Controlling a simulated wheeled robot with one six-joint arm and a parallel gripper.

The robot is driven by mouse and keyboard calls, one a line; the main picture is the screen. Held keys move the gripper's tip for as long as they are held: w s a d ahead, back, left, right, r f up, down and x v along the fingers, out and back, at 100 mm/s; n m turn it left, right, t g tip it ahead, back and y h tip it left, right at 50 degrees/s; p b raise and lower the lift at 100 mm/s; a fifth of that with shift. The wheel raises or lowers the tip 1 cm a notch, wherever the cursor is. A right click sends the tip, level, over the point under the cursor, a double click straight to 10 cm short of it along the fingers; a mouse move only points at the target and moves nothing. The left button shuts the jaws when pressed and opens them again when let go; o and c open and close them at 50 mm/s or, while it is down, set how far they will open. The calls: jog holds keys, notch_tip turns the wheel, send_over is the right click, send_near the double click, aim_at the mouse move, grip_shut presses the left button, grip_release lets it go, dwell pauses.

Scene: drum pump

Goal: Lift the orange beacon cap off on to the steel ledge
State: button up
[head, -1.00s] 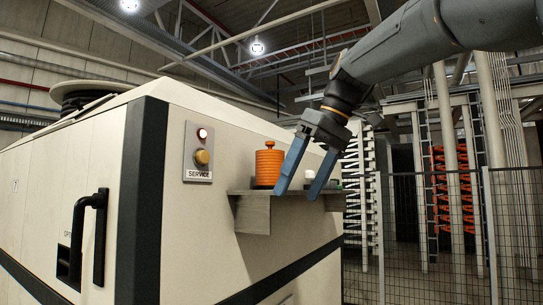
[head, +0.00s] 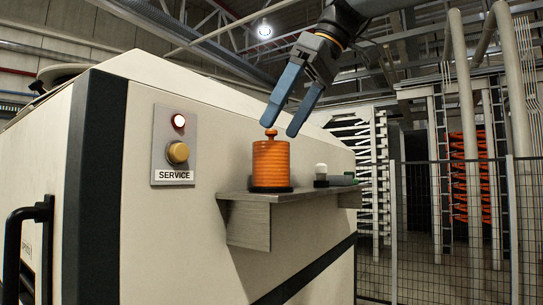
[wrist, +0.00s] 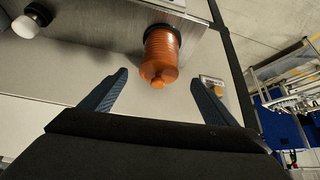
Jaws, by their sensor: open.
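The orange beacon cap (head: 271,163) is a ribbed cylinder with a small round knob on top. It stands upright on a dark base on the steel ledge (head: 262,201). My gripper (head: 281,132) is open, with its blue fingertips close to the height of the knob. In the head view one fingertip overlaps the knob's edge; contact cannot be told. In the wrist view the cap (wrist: 161,52) shows ahead of and between the spread fingers (wrist: 161,92), with nothing held. The ledge (wrist: 188,8) also shows there at the top.
A white bulb on a black base (head: 321,174) stands on the ledge to the right of the cap, with a dark greenish item (head: 343,180) beyond it. A service panel (head: 174,146) with a lit lamp and yellow button is on the cabinet wall at left. Mesh fencing (head: 450,230) stands at right.

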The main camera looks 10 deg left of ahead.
aim_at(272, 144)
jog(key=shift+w+a+f, duration=0.2)
jog(key=shift+w+f, duration=0.05)
jog(key=shift+f, duration=0.35)
jog(key=shift+p+x, duration=1.25)
jog(key=shift+x, duration=1)
jog(key=shift+a, duration=0.15)
jog(key=c, duration=1.1)
